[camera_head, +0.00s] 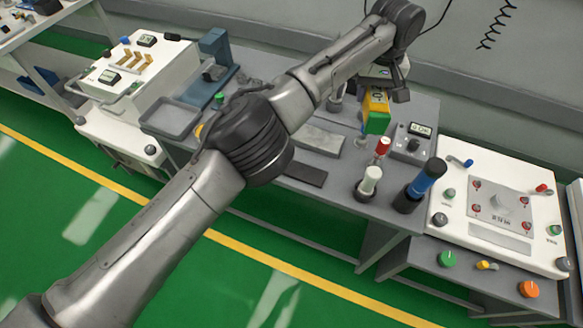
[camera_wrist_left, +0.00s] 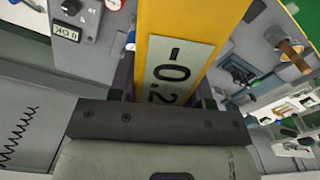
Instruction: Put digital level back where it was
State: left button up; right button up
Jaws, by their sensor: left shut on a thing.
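The digital level (camera_head: 376,107) is a yellow block with a green lower end. It hangs roughly upright below my left gripper (camera_head: 382,90), over the back of the grey bench (camera_head: 345,184). In the left wrist view the level (camera_wrist_left: 187,22) fills the space between the fingers, and its display reads about -0.2. My left gripper is shut on it. I cannot tell whether the level's lower end touches the bench. My right gripper is in neither view.
Beside the level stands a grey gauge box (camera_head: 412,143) reading "0 OK". Red-topped (camera_head: 382,147), white (camera_head: 368,182) and blue-black (camera_head: 424,181) cylinders stand in front. A light grey block (camera_head: 319,140) and dark plate (camera_head: 303,172) lie left. White panels flank the bench.

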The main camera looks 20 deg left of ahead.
pick_arm(q)
jog(key=w+a+f+m, duration=0.3)
jog(key=w+a+f, duration=0.1)
jog(key=a+f, duration=0.85)
jog(key=shift+m, duration=0.3)
jog(key=s+a+f+p, duration=0.1)
jog(key=s+f+p, duration=0.1)
jog(key=s, duration=0.1)
jog(key=s+a+f+p, duration=0.1)
jog(key=s+f+p, duration=0.1)
jog(key=s, duration=0.2)
jog(key=s+a+f+p, duration=0.2)
jog(key=s+f, duration=0.1)
jog(key=s, duration=0.1)
jog(key=shift+s, duration=0.15)
jog(key=shift+f+b, duration=0.65)
jog(key=shift+f, duration=1.35)
jog(key=shift+f, duration=0.15)
jog(key=shift+f, duration=0.35)
